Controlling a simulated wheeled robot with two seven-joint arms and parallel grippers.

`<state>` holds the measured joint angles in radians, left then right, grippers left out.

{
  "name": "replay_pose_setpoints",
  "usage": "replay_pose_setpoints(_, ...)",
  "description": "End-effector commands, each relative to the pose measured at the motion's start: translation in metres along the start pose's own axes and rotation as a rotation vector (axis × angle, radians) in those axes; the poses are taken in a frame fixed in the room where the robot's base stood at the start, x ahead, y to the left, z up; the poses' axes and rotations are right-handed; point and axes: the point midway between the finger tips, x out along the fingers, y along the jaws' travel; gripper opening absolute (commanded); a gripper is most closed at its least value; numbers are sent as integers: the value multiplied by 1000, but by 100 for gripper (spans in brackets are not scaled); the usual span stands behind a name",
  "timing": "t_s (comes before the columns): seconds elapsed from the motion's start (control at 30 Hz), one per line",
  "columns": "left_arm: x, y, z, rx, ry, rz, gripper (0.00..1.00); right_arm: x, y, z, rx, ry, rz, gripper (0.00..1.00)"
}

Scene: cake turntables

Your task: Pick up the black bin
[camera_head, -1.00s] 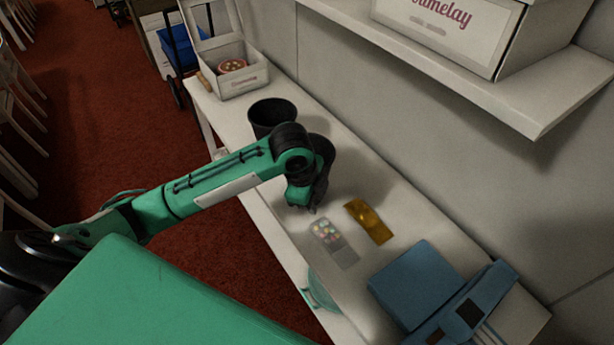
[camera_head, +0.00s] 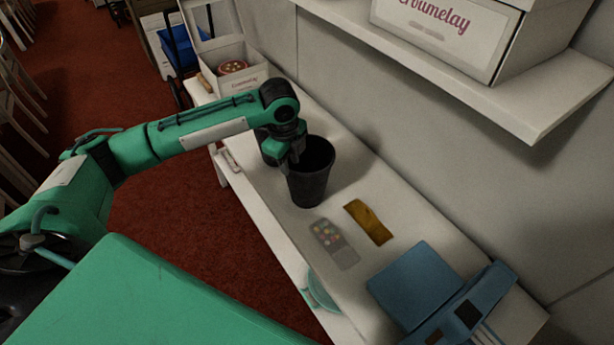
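A black bin (camera_head: 310,185) stands upright on the white table, its open mouth facing up. My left gripper (camera_head: 292,160) points down at the bin's left rim, overlapping it in the picture. I cannot tell whether the fingers touch the rim, or how far apart they are. My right gripper is not in view.
On the table (camera_head: 290,235), a grey item with coloured dots (camera_head: 333,243), a gold packet (camera_head: 369,222) and a blue box (camera_head: 415,284) lie nearer. An open cake box (camera_head: 245,82) stands at the far end. A shelf (camera_head: 450,85) with a white box (camera_head: 440,35) overhangs the right.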

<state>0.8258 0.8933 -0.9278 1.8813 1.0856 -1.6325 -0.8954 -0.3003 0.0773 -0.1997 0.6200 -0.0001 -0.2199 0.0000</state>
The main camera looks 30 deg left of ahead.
Motion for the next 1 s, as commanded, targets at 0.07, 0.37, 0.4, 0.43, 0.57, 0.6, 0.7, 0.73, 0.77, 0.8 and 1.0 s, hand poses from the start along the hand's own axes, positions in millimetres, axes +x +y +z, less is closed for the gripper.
replay_pose_setpoints(0.07,12,0,0,-2,0,2,28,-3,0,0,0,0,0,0)
replay_pose_setpoints(0.37,37,-1,-1,0,1,1,28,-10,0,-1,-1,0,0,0)
replay_pose_setpoints(0.4,42,-1,-2,0,1,3,28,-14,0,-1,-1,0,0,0)
replay_pose_setpoints(0.43,46,-2,-2,-1,1,2,28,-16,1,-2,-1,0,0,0)
replay_pose_setpoints(0.57,67,-2,-2,-2,0,2,28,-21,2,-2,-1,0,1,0)
replay_pose_setpoints(0.6,72,-2,-2,-1,0,0,28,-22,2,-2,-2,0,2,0)
replay_pose_setpoints(0.7,79,-2,-2,0,0,-1,28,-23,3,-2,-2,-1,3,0)
replay_pose_setpoints(0.73,80,-2,-2,0,0,-1,28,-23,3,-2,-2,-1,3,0)
replay_pose_setpoints(0.77,80,-2,-2,1,0,-1,28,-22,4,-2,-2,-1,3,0)
replay_pose_setpoints(0.8,80,-2,-2,1,0,-2,28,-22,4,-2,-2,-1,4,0)
replay_pose_setpoints(1.0,80,-2,-2,0,0,-2,12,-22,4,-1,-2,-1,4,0)
